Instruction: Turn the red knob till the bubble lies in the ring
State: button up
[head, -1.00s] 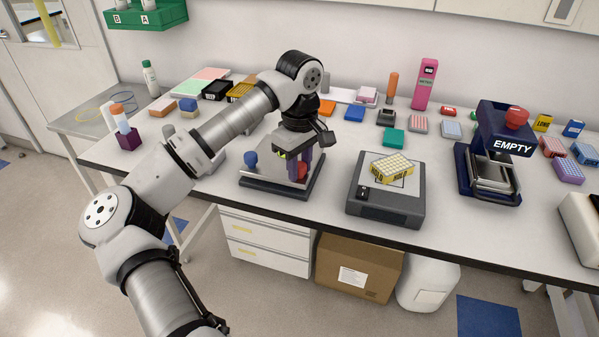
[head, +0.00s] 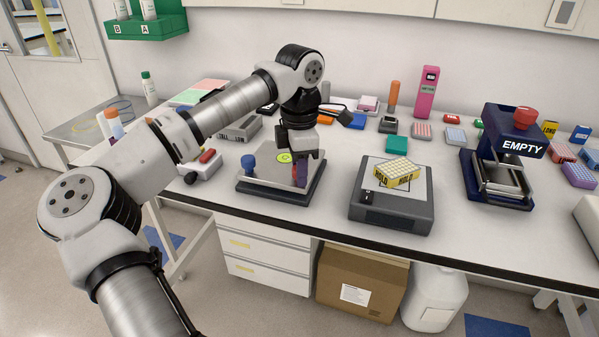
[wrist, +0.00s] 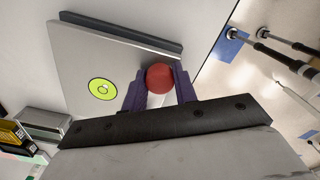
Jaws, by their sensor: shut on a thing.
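The red knob (wrist: 160,78) sits at the edge of a pale levelling plate (wrist: 75,48) in the wrist view. My gripper (wrist: 160,85) is shut on it, with one purple finger on each side. In the head view my gripper (head: 300,175) is over the right part of the plate (head: 262,180), and the fingers mostly hide the red knob. A round yellow-green level (wrist: 102,89) lies on the plate; it also shows in the head view (head: 284,158). A small dark ring shows on it, but the bubble's place is too small to tell.
A blue knob (head: 248,162) stands at the plate's left. A grey device (head: 395,208) with a yellow rack (head: 397,172) is to the right, then a navy press (head: 500,165) marked EMPTY. A small white device (head: 203,168) is at left. The bench's front edge is close.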

jog(key=n+b, duration=0.1)
jog(key=n, duration=0.4)
jog(key=shift+n, duration=0.3)
jog(key=shift+n+b, duration=0.7)
jog(key=shift+n, duration=1.5)
jog(key=o, duration=1)
notch_tip(320, 180, up, 14)
jog(key=shift+f, duration=0.1)
